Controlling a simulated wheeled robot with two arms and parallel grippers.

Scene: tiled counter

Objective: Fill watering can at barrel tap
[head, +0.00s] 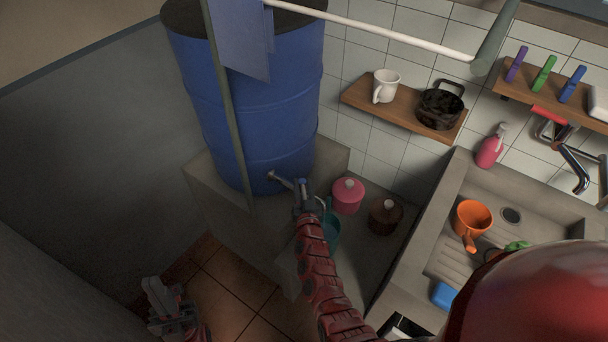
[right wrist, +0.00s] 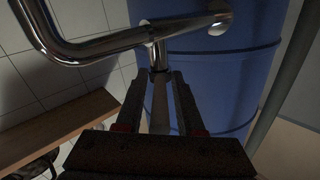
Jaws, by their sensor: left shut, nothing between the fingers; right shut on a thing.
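The blue barrel (head: 265,110) stands on a concrete ledge, with a metal tap (head: 280,178) low on its front. The chrome tap also shows in the right wrist view (right wrist: 100,48). My right gripper (head: 304,187) is at the tap, and its fingers (right wrist: 160,88) are shut on the tap's handle stem (right wrist: 158,58). A teal vessel, seemingly the watering can (head: 331,230), stands below the tap, mostly hidden behind my right arm; its water level cannot be seen. My left gripper (head: 160,298) is shut and empty, low at the left, away from the barrel.
A pink lidded pot (head: 348,195) and a brown pot (head: 385,216) stand right of the can. A sink (head: 470,190) with an orange pot (head: 472,218) lies further right. A thin pole (head: 229,120) and hanging blue cloth (head: 240,40) are before the barrel.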

